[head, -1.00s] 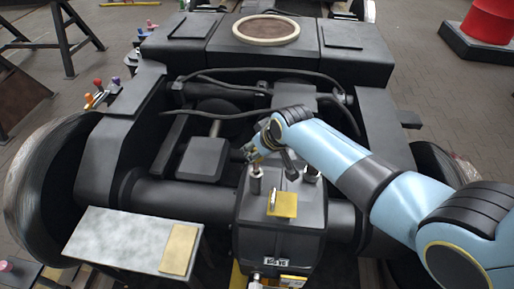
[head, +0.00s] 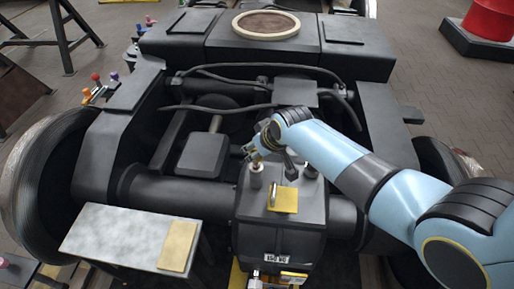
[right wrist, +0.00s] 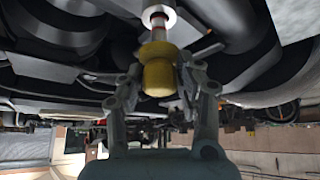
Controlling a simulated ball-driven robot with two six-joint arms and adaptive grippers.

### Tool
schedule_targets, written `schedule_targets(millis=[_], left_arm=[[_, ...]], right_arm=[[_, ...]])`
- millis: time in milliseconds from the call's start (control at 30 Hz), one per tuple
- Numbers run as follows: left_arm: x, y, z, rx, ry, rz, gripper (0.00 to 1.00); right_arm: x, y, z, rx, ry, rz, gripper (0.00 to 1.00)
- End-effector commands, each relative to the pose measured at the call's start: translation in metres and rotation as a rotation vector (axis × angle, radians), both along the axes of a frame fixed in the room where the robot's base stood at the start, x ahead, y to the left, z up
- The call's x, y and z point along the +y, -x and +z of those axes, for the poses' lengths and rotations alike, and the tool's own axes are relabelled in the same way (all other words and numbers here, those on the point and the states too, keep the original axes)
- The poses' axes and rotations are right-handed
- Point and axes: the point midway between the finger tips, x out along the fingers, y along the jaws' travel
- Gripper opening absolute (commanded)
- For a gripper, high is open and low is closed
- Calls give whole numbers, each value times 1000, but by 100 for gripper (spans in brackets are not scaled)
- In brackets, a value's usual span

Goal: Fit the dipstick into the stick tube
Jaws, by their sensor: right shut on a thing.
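My right gripper (head: 254,154) is shut on the yellow knob of the dipstick (right wrist: 158,72), which sits between its fingers in the right wrist view. A red and white band shows beyond the knob, up to a bright metal collar (right wrist: 158,14), which looks like the mouth of the stick tube. In the head view the stick tube (head: 256,181) stands upright on the dark gearbox housing, with my right gripper just above it. The dipstick is in line with the tube; how deep it reaches inside is hidden. My left gripper is not in view.
A yellow plate with a metal loop (head: 283,201) lies on the housing (head: 283,238), right of the tube. A grey table (head: 120,235) with a tan pad (head: 178,247) stands front left. Black hoses (head: 215,108) cross the bogie frame behind the gripper.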

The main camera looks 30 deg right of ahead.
Motion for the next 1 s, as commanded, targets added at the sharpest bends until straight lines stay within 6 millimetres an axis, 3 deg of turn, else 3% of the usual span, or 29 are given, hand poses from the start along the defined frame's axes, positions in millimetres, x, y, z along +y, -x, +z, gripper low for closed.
schedule_targets(millis=[1000], left_arm=[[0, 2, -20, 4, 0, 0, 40]], right_arm=[[0, 0, -26, 0, 0, 0, 0]])
